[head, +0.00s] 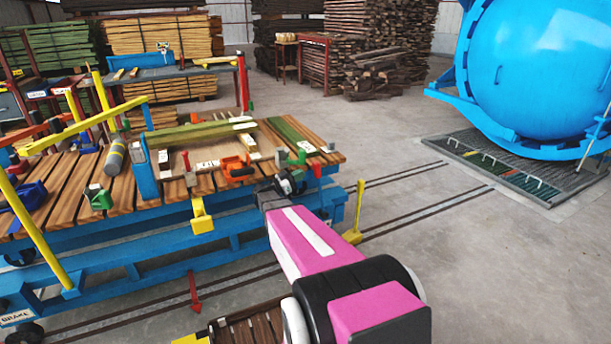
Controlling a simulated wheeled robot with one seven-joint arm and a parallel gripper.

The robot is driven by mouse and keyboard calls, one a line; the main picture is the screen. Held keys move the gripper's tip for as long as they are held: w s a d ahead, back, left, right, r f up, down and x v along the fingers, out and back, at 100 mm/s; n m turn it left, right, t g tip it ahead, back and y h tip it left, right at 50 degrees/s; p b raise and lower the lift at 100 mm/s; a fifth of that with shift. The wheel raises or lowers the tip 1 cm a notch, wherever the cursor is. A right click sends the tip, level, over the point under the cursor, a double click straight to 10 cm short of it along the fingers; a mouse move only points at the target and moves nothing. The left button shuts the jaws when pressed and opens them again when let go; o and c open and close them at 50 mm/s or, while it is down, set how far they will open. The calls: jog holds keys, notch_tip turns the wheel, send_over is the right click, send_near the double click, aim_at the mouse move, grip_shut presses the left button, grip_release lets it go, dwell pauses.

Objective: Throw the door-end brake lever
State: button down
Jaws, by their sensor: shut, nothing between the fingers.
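A yellow upright lever (359,208) with a yellow foot stands at the right end of the blue trolley (240,238), the end nearest the blue autoclave (540,65). It looks like the door-end brake lever. My magenta and black arm reaches in from the lower right. My gripper (268,188), at its dark far end, is shut and empty by the trolley's right part, left of the yellow lever and apart from it. The fingertips are small and partly hidden by my wrist. A red lever-like part (194,292) points down at the trolley's near side.
The slatted trolley deck carries clamps, boards and a grey cylinder (115,157). Yellow rails (38,232) rise at its left. Floor tracks (420,212) run toward a grated mat (510,165) before the autoclave. The floor right of the trolley is clear. Timber stacks (165,35) stand behind.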

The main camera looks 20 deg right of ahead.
jog(key=r+v, duration=0.1)
jog(key=v, duration=0.9)
jog(key=shift+r, duration=0.1)
